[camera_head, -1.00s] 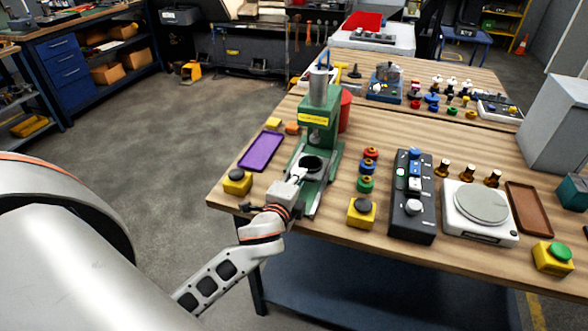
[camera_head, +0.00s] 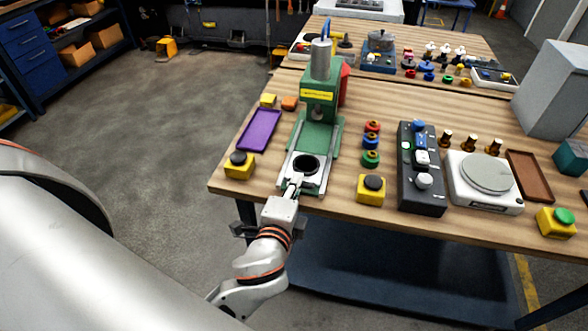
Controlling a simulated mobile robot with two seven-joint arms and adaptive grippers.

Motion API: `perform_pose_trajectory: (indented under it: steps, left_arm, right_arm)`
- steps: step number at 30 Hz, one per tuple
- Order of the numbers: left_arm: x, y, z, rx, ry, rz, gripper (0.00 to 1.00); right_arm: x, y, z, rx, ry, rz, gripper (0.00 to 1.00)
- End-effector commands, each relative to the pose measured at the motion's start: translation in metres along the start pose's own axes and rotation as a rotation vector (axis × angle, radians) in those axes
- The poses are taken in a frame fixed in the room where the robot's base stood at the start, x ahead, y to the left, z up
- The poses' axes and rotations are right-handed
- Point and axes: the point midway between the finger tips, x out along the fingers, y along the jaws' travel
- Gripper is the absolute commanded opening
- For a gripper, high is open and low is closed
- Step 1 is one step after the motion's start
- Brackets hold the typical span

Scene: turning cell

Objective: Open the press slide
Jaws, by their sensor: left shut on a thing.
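The green press (camera_head: 319,90) with a yellow label stands near the left end of the wooden table. Its slide (camera_head: 304,171), a pale plate with a dark round opening, sits out at the front end of the press rails, near the table's front edge. My left gripper (camera_head: 293,190) is shut at the front of the slide, on what looks like its handle; the fingers hide most of that handle. My right gripper is not in view.
Left of the press are a purple tray (camera_head: 260,130) and a yellow button box (camera_head: 239,166). To its right stand stacked coloured knobs (camera_head: 371,143), another yellow button box (camera_head: 371,190), a dark control box (camera_head: 420,170) and a scale (camera_head: 484,180).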

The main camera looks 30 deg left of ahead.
Motion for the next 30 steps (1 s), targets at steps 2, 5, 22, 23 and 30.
perform_pose_trajectory:
  steps: [2,5,22,23,30]
  left_arm:
    - [-0.007,0.008,-0.001,0.003,0.001,0.015,0.0]
    - [-0.01,0.008,0.0,0.003,0.0,0.012,0.0]
    - [-0.01,0.004,0.001,0.003,-0.003,0.004,0.14]
    - [-0.01,0.004,0.002,0.003,-0.003,0.003,0.14]
    - [-0.028,0.004,0.001,0.002,-0.002,0.006,0.14]
  right_arm:
    - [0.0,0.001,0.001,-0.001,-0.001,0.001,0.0]
    - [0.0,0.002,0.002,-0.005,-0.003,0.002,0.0]
    - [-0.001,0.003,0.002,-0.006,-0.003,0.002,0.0]
    - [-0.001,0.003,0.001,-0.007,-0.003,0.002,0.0]
    - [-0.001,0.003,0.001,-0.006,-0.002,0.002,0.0]
